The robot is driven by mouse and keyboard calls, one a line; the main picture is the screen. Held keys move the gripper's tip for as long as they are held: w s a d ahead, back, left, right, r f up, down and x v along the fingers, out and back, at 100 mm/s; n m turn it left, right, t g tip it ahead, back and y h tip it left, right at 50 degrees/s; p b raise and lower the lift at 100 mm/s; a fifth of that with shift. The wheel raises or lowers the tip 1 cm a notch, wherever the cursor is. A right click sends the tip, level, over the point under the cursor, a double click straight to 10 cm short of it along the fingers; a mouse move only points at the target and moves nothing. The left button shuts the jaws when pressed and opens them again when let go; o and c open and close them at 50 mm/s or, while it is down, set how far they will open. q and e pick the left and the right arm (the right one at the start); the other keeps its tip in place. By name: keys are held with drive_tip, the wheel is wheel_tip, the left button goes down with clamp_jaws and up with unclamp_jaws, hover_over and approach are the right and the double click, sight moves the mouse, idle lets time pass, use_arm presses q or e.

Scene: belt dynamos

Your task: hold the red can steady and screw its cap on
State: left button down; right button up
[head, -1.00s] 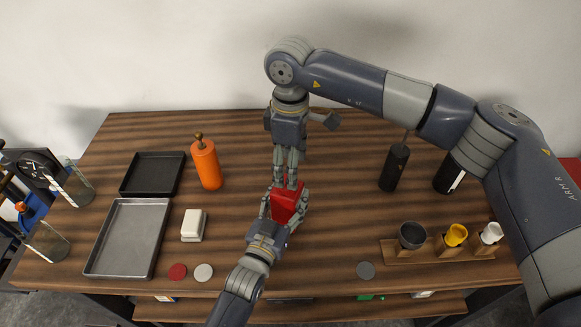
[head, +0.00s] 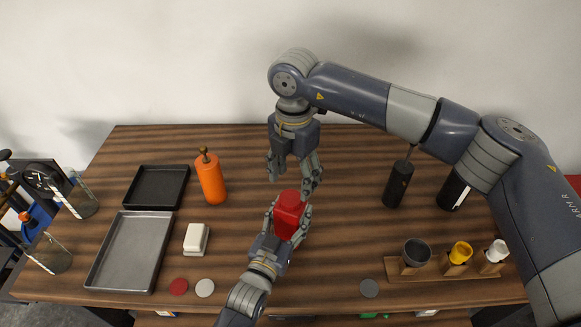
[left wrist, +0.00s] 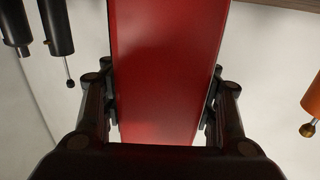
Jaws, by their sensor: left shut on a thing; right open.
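The red can (head: 289,222) stands near the middle of the table, toward the front. My left gripper (head: 286,230) is shut around its sides. The left wrist view shows the can (left wrist: 165,70) filling the middle, with a finger of my left gripper (left wrist: 162,115) on each side. My right gripper (head: 293,182) is open and empty, just behind and above the can's top, with its fingers spread apart. The can's top is plain red in the head view; I cannot make out a separate cap or its seam.
Left are an orange bottle (head: 211,181), a white block (head: 196,238), a black tray (head: 128,201) and a grey tray (head: 92,279). A red disc (head: 178,286), pale disc (head: 205,288) and grey disc (head: 368,288) lie in front. Right stand a dark bottle (head: 397,186) and a cup rack (head: 440,276).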

sight(290, 197)
drive_tip(key=n, duration=0.5)
drive_tip(key=shift+r, duration=0.2)
drive_tip(key=n, duration=0.3)
drive_tip(key=shift+a+r, duration=0.1)
drive_tip(key=shift+r, duration=0.05)
drive_tip(key=n, duration=0.4)
drive_tip(key=shift+r+n, duration=0.15)
drive_tip(key=shift+n, duration=0.15)
drive_tip(key=n, duration=0.3)
drive_tip(key=shift+r, duration=0.15)
drive_tip(key=n, duration=0.3)
drive_tip(key=shift+a+r, duration=0.1)
drive_tip(key=n, duration=0.5)
drive_tip(key=shift+r, duration=0.15)
drive_tip(key=n, duration=0.6)
drive_tip(key=shift+a+r+n, duration=0.1)
drive_tip(key=shift+r+n, duration=0.15)
drive_tip(key=shift+n, duration=0.05)
drive_tip(key=shift+f, duration=4.05)
